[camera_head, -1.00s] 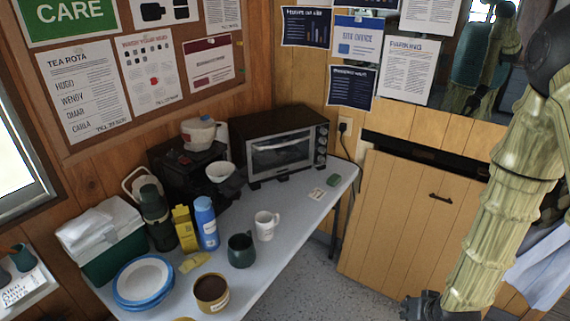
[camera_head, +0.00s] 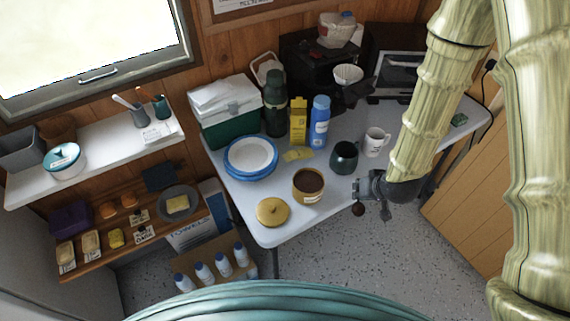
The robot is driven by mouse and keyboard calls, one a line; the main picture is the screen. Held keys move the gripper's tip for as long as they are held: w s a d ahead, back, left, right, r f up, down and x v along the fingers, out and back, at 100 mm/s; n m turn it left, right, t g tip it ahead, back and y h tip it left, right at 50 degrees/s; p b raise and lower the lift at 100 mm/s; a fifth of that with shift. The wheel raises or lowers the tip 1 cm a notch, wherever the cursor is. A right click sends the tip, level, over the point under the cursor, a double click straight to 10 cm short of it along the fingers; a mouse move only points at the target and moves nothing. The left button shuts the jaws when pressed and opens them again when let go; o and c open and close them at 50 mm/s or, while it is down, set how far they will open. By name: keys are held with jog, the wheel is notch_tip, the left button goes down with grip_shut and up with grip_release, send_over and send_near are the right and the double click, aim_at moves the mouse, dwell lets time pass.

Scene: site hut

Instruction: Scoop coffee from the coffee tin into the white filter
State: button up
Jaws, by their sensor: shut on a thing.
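The open coffee tin (camera_head: 309,199), full of dark brown coffee, stands near the front edge of the table. Its gold lid (camera_head: 272,212) lies to its left. The white filter (camera_head: 348,74) is a cone at the front of the black coffee machine (camera_head: 305,55) at the back. My gripper (camera_head: 362,198) is beyond the table's front edge, to the right of the tin and apart from it. It is shut on a small dark scoop (camera_head: 358,210), whose rounded end shows below the fingers. The scoop's handle is hidden, and I cannot tell if its bowl holds anything.
A dark green mug (camera_head: 344,157) and a white mug (camera_head: 376,141) stand between tin and filter. A blue bottle (camera_head: 320,122), yellow carton (camera_head: 298,122) and dark flask (camera_head: 274,104) stand behind. Blue-rimmed plates (camera_head: 250,157) are at left. A toaster oven (camera_head: 397,77) is behind my arm.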

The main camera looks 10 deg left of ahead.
jog(key=w+a+n+b, duration=0.1)
jog(key=w+a, duration=0.1)
jog(key=a, duration=0.3)
jog(key=w+a+r+n+g+y+b, duration=0.1)
jog(key=w+a+n+b, duration=0.1)
jog(key=a, duration=0.3)
jog(key=w+a+n+y+b, duration=0.1)
jog(key=w+a+n, duration=0.1)
jog(key=a, duration=0.2)
jog(key=shift+w+a+r+b, duration=0.2)
jog(key=shift+a+r+b, duration=0.15)
jog(key=shift+a, duration=0.05)
jog(key=shift+w+a+f+n+g+b, duration=0.3)
jog(key=shift+w+a+n+b, duration=0.15)
jog(key=shift+a, duration=0.25)
jog(key=shift+r+p, duration=0.15)
jog(key=shift+p, duration=0.2)
jog(key=shift+w+a+r+g+p, duration=0.15)
jog(key=shift+r+g+p, duration=0.2)
jog(key=shift+p, duration=0.9)
jog(key=p, duration=0.2)
jog(key=g+p, duration=0.1)
jog(key=p, duration=0.1)
jog(key=shift+w+a+r+h, duration=0.15)
jog(key=shift+w+r+h, duration=0.15)
jog(key=shift+r+h, duration=0.1)
jog(key=shift+w+a+r+m+g+p, duration=0.15)
jog(key=shift+m+g+p, duration=0.1)
jog(key=shift+p, duration=0.85)
